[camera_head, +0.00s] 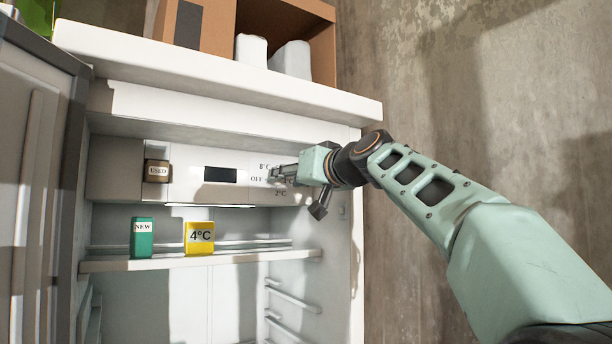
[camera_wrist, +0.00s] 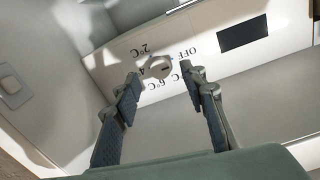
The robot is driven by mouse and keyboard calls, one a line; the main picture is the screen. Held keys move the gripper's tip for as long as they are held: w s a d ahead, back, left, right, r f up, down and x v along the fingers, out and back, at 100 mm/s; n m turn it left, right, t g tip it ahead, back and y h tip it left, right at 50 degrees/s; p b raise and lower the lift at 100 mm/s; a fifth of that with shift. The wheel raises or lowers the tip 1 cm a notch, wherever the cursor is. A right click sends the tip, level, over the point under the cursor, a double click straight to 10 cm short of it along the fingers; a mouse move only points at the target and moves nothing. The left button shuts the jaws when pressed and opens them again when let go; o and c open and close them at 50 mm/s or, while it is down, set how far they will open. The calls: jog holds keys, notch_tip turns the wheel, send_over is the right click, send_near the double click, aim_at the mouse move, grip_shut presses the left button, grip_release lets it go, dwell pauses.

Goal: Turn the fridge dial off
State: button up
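The fridge dial (camera_wrist: 157,66) is a small round knob on the white control panel (camera_wrist: 222,63), with OFF, 2°C, 6°C and other marks around it. A short dark mark shows on it, but I cannot tell for certain which setting it points to. In the head view my gripper (camera_head: 279,174) reaches in from the right to the panel and largely hides the dial. In the wrist view my gripper (camera_wrist: 159,73) is open, with one fingertip on each side of the dial. I cannot tell whether the fingertips touch it or the panel.
The fridge door (camera_head: 40,130) stands open at left. A shelf (camera_head: 240,258) below the panel holds a green NEW box (camera_head: 143,240) and a yellow 4°C box (camera_head: 200,238). A brown USED item (camera_head: 157,171) sits left of the dark display (camera_head: 220,175). A cardboard box (camera_head: 322,45) stands on top.

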jog(key=v, duration=0.8)
jog(key=shift+a, duration=0.1)
